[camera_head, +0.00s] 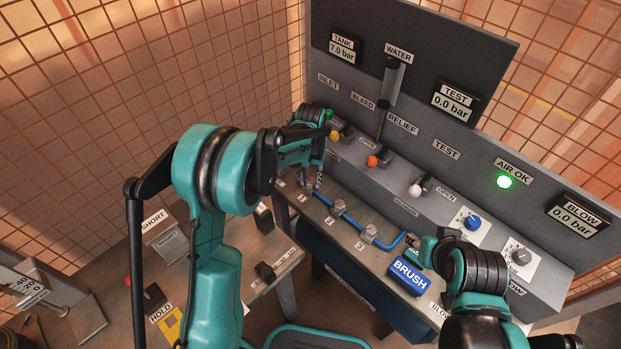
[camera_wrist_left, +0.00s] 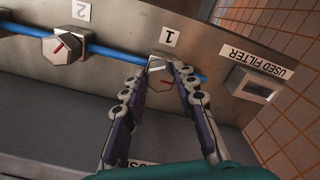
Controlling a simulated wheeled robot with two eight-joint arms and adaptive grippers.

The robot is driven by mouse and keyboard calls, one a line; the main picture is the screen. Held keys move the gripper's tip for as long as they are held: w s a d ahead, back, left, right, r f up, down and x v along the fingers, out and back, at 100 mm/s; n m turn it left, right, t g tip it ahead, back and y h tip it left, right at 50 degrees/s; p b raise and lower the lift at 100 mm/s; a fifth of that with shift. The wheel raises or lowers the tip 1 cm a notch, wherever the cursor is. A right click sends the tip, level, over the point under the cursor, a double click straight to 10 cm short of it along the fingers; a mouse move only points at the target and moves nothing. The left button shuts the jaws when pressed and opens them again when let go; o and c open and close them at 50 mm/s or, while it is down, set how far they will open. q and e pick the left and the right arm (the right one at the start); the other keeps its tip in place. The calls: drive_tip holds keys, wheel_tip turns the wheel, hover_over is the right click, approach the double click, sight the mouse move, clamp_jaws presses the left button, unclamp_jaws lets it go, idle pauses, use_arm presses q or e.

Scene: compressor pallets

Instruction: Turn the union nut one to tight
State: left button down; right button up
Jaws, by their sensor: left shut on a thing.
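My left gripper (camera_head: 312,184) is at the far left of the blue pipe on the bench front. In the left wrist view its two fingers (camera_wrist_left: 163,68) are closed around union nut one (camera_wrist_left: 157,66), a grey nut beside the label 1 (camera_wrist_left: 168,38). The fingers partly cover the nut, and a red mark shows on it. In the head view the gripper mostly hides this nut. Union nut two (camera_head: 340,206) shows a red mark in the left wrist view (camera_wrist_left: 62,47). Union nut three (camera_head: 369,233) sits further right. My right gripper (camera_head: 414,242) is near the pipe's right end; its fingers are unclear.
A blue BRUSH block (camera_head: 408,277) lies close to the right gripper. Behind the pipe stands a panel with coloured valve knobs, including an orange one (camera_head: 372,161), and a green lamp (camera_head: 504,182). A used filter slot (camera_wrist_left: 256,86) is beside nut one. A side table (camera_head: 262,245) stands at left.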

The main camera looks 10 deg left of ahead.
sight(310, 182)
use_arm(q)
drive_tip(key=c, duration=1.2)
unclamp_jaws()
drive_tip(key=shift+r, duration=0.1)
wheel_tip(310, 182, up, 12)
drive_tip(key=shift+f, duration=0.1)
drive_tip(key=s+a+r+t, duration=0.2)
drive_tip(key=s+r, duration=0.1)
drive_tip(key=s, duration=0.3)
drive_tip(key=s+a+r+t, duration=0.2)
drive_tip(key=s+r, duration=0.1)
drive_tip(key=s, duration=0.4)
drive_tip(key=s+f+t, duration=0.1)
drive_tip(key=s, duration=0.2)
drive_tip(key=s+a+f+t, duration=0.1)
drive_tip(key=s, duration=0.3)
drive_tip(key=s+f+t, duration=0.1)
drive_tip(key=s, duration=0.2)
drive_tip(key=shift+s+a+n, duration=0.2)
drive_tip(key=shift+a+n, duration=0.15)
drive_tip(key=shift+n, duration=0.05)
